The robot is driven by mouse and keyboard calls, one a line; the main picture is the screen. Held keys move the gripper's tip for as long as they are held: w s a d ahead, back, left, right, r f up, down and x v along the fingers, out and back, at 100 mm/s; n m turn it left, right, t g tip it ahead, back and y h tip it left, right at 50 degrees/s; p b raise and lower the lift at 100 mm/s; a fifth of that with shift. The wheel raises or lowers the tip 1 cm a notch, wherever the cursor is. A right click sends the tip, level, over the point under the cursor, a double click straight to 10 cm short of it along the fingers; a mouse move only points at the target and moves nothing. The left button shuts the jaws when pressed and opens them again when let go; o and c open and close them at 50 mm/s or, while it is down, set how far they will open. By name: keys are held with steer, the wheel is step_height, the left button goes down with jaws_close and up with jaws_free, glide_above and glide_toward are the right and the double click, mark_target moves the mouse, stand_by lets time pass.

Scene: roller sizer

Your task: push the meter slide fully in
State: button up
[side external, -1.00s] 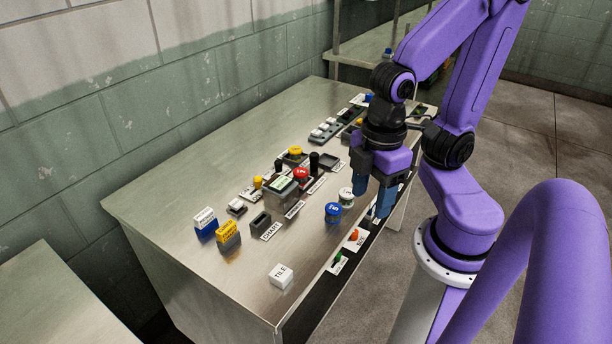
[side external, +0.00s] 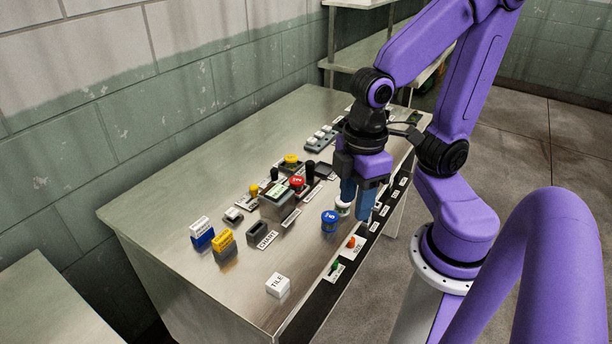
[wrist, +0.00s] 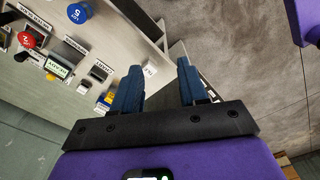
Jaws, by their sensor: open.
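Black upright handles (side external: 310,173) stand among the controls in the middle of the table, left of my gripper. Part of the table behind my gripper and arm is hidden.
A TILE block (side external: 278,285) sits near the front corner.

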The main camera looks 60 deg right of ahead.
steer(key=w+d+m, duration=0.1)
steer(key=w+m, duration=0.5)
steer(key=w, duration=0.5)
steer(key=m, duration=1.4)
glide_above(310, 162)
step_height(310, 162, down, 6)
step_height(310, 162, down, 17)
steer(key=shift+f, duration=0.1)
jaws_close()
steer(key=a, duration=1)
steer(key=shift+a, duration=0.4)
